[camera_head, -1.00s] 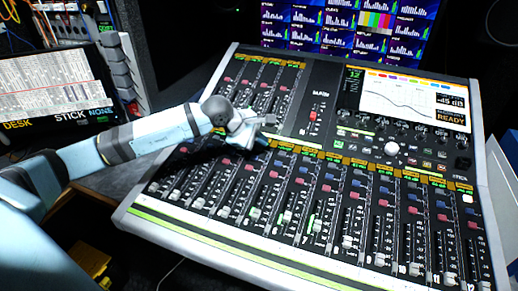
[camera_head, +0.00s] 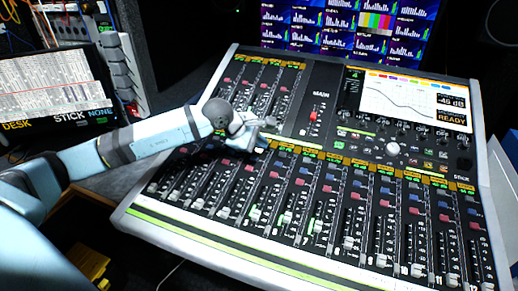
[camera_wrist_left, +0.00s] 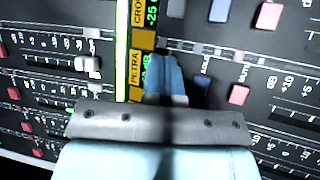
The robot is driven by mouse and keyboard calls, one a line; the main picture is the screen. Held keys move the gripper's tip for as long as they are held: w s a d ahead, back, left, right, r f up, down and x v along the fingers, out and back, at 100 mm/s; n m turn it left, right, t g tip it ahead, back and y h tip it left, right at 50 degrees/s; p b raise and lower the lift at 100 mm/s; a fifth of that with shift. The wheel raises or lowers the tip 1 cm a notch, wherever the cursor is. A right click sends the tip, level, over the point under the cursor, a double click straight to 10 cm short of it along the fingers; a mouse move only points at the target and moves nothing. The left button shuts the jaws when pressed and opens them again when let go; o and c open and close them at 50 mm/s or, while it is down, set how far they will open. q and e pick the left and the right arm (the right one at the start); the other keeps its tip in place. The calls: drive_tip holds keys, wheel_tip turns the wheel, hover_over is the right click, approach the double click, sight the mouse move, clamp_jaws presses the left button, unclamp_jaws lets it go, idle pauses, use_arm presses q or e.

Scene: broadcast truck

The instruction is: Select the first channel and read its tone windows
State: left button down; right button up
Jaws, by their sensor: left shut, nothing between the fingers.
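The mixing console (camera_head: 300,215) fills the middle of the head view, with rows of faders, red and blue buttons and amber name labels. Its screen (camera_head: 402,98) at the upper right shows a green 4, a curve, "-46 dB" and "READY". My left gripper (camera_head: 270,122) is shut and empty over the left-middle of the console, near the upper label row. In the left wrist view its fingers (camera_wrist_left: 166,80) are close over the label strip (camera_wrist_left: 141,62) reading "PETRA", beside blue and red buttons. Whether they touch is unclear. My right gripper is out of view.
A monitor wall (camera_head: 345,25) with bar graphs stands behind the console. A tilted "DESK / STICK NONE" display (camera_head: 55,95) is at the left. A red-capped main fader (camera_head: 314,116) sits right of my left gripper. The area above the lower faders is clear.

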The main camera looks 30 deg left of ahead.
sight(259, 155)
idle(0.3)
use_arm(q)
drive_tip(key=shift+s+r+p, duration=0.1)
drive_tip(key=shift+r+p, duration=0.2)
drive_tip(key=shift+r, duration=0.5)
drive_tip(key=shift+s+d+r+p, duration=0.15)
drive_tip(key=shift+r+p, duration=0.35)
drive_tip(key=shift+r, duration=0.75)
drive_tip(key=shift+s+a+r+p, duration=0.15)
drive_tip(key=shift+r+p, duration=0.35)
drive_tip(key=shift+r, duration=0.75)
drive_tip(key=shift+d, duration=0.1)
